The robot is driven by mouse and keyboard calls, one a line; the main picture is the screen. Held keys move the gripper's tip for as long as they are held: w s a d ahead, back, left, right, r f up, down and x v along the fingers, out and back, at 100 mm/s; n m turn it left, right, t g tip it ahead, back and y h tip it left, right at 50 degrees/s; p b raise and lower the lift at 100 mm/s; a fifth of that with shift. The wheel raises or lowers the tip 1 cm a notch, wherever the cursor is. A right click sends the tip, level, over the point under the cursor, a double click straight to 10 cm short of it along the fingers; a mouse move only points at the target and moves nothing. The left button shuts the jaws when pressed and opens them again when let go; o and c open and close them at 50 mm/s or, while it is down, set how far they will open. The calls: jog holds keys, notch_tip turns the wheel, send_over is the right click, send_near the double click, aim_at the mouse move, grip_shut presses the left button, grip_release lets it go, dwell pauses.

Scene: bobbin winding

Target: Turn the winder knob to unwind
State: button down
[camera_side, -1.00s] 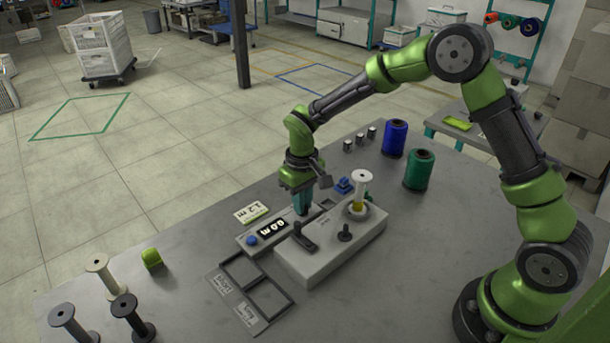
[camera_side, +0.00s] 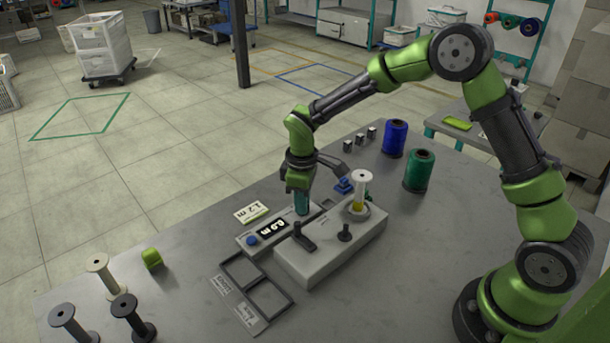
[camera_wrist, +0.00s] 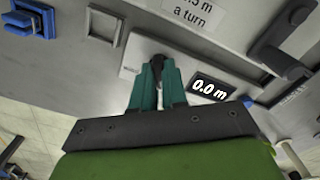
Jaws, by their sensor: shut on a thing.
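My gripper (camera_side: 302,212) points down at the back left of the pale winder (camera_side: 335,255). In the wrist view its teal fingers (camera_wrist: 157,70) are shut on a small dark knob (camera_wrist: 157,61), mostly hidden between them. The winder's display (camera_side: 272,228) also shows in the wrist view (camera_wrist: 208,88), where it reads 0.0 m. A white bobbin (camera_side: 363,190) with a little yellow near its bottom stands upright on the winder's spindle. A black lever (camera_side: 304,238) and a black peg (camera_side: 345,233) stand on the winder top.
A card reading 1.2 m (camera_side: 251,212) lies behind the display. Blue (camera_side: 394,138) and green (camera_side: 419,170) thread cones stand at the back right. Empty spools (camera_side: 106,275) stand at the front left. A two-bay frame (camera_side: 256,285) lies before the winder.

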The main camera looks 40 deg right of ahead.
jog(key=shift+n, duration=1.1)
jog(key=shift+r, duration=0.1)
jog(key=c, duration=1.2)
grip_release()
jog(key=shift+o, duration=0.2)
notch_tip(320, 180, up, 17)
